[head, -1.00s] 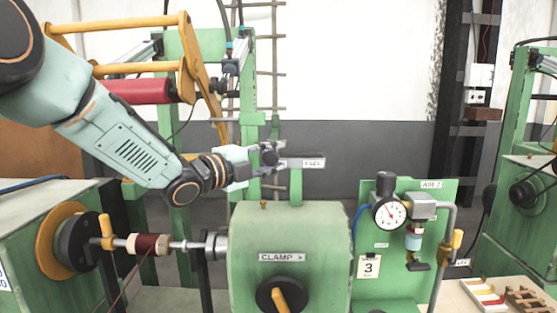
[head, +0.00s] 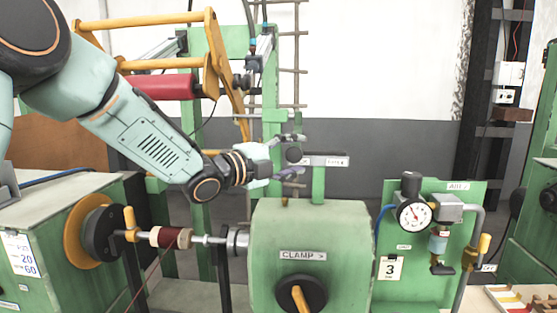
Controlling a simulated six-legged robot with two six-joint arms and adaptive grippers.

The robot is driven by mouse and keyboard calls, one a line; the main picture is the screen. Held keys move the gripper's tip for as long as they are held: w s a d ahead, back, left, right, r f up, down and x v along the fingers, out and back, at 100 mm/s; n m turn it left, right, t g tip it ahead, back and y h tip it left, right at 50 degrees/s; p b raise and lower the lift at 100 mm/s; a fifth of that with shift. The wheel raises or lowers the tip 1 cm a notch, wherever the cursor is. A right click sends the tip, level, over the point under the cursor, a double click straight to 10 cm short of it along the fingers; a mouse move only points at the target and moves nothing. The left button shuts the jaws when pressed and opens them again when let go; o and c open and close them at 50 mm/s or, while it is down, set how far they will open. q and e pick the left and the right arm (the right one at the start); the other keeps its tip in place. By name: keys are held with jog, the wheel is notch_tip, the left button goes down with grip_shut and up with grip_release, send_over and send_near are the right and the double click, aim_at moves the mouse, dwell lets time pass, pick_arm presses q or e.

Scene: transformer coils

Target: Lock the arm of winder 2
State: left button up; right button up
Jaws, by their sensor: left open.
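My left gripper (head: 290,156) is open, with its fingers above and below a dark round knob (head: 293,155). The label is too small to read surely. The yellow arm (head: 225,75) of the winder slants down behind my left arm, its lower end near the green upright. A red roll (head: 160,88) hangs below the yellow bars. Whether a finger touches the knob I cannot tell. My right gripper is out of view.
A green housing marked CLAMP (head: 310,225) with a yellow-handled knob stands below the gripper. A dark red coil (head: 172,237) sits on the spindle at left. A pressure gauge panel (head: 414,215) stands at right.

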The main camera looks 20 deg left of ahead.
pick_arm(q)
jog(key=v, duration=1.2)
jog(key=shift+a, duration=0.2)
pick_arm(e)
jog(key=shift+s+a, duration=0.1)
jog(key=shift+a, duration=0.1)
pick_arm(q)
jog(key=shift+w+d, duration=0.15)
jog(key=shift+d, duration=0.05)
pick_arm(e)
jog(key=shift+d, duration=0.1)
pick_arm(q)
jog(key=shift+a, duration=0.25)
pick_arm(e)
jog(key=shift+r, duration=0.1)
